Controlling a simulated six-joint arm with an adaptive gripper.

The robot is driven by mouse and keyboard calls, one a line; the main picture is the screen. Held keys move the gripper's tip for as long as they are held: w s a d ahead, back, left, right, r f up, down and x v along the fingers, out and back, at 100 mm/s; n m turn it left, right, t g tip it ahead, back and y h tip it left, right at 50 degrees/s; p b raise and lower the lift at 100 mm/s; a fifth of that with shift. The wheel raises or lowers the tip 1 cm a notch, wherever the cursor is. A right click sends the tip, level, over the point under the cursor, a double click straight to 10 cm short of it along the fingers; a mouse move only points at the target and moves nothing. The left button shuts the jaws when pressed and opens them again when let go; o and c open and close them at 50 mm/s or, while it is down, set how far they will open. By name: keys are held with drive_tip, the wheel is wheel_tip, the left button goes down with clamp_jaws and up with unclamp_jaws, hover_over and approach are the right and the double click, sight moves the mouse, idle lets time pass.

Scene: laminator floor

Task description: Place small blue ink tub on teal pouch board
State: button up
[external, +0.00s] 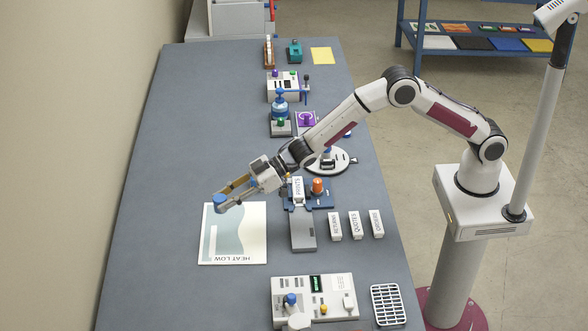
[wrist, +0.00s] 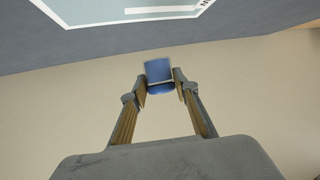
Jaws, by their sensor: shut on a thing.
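The small blue ink tub (external: 219,202) is between the fingertips of my gripper (external: 226,195), which is shut on it. In the wrist view the tub (wrist: 160,72) sits between both fingers (wrist: 160,84), with its sides clear to see. The board with pale teal wave shapes and the words HEAT LOW (external: 248,227) lies flat on the grey-blue table. In the external view the tub overlaps the board's upper left corner and appears held above the table; its exact height is unclear. The board's edge (wrist: 95,14) also shows at the top of the wrist view.
A control panel (external: 318,283) lies nearer the front. The table (external: 165,190) left of the board is clear.

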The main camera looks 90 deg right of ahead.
hover_over(229, 230)
drive_tip(key=shift+f, duration=2.45)
drive_tip(key=shift+f, duration=0.15)
drive_tip(key=shift+f, duration=1.75)
drive_tip(key=shift+f, duration=0.1)
drive_tip(key=o, duration=1.1)
drive_tip(key=shift+s+d+r, duration=0.1)
drive_tip(key=shift+s+r, duration=0.3)
drive_tip(key=shift+s, duration=0.05)
drive_tip(key=shift+v, duration=5.4)
